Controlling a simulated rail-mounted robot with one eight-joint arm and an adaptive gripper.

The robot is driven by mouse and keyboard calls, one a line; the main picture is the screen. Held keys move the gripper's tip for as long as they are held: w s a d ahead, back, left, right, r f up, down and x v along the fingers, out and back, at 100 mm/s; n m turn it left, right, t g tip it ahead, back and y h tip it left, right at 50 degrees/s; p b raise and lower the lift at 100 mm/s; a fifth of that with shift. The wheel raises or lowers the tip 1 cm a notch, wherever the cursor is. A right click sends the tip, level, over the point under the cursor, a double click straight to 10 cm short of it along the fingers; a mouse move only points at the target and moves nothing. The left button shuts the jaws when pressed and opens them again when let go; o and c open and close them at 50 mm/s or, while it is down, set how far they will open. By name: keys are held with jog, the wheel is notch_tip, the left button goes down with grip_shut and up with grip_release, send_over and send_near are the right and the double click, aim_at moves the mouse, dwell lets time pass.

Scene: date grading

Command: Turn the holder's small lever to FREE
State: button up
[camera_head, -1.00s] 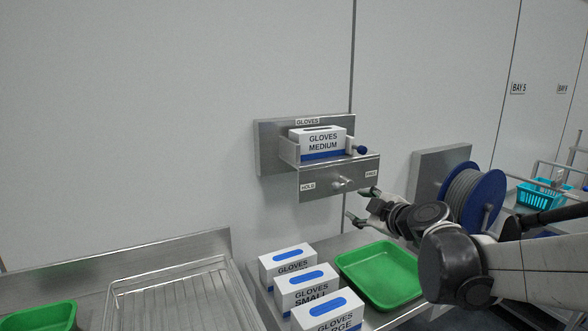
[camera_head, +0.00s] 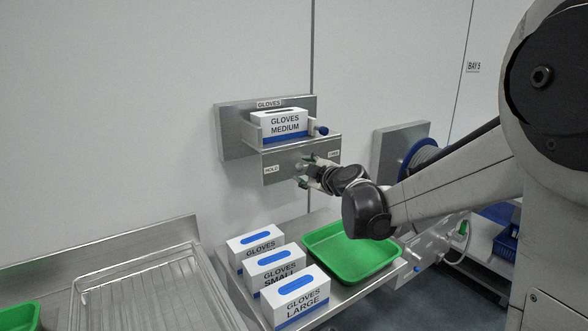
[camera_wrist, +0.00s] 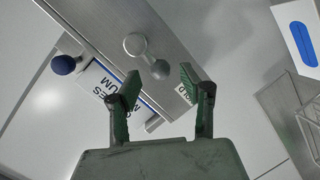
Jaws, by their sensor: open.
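The steel glove holder (camera_head: 290,160) is on the wall, with a HOLD label (camera_head: 271,169) at the left of its front and a FREE label (camera_head: 334,154) at the right. My gripper (camera_head: 306,172) is at the holder's front and hides most of the lever in the head view. In the wrist view the small metal lever (camera_wrist: 148,56) shows two rounded ends on the front plate. My gripper (camera_wrist: 160,78) is open there, its green-padded fingers apart. The lever lies just beyond the fingertips, roughly in line with the gap; contact cannot be told.
A GLOVES MEDIUM box (camera_head: 280,125) sits in the holder, with a blue knob (camera_head: 322,130) at its right. Below stand several glove boxes (camera_head: 275,270) and a green tray (camera_head: 352,251). A blue reel (camera_head: 420,152) is to the right. The wall left of the holder is clear.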

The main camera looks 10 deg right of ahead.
aim_at(301, 168)
jog(key=shift+x, duration=1.85)
grip_shut()
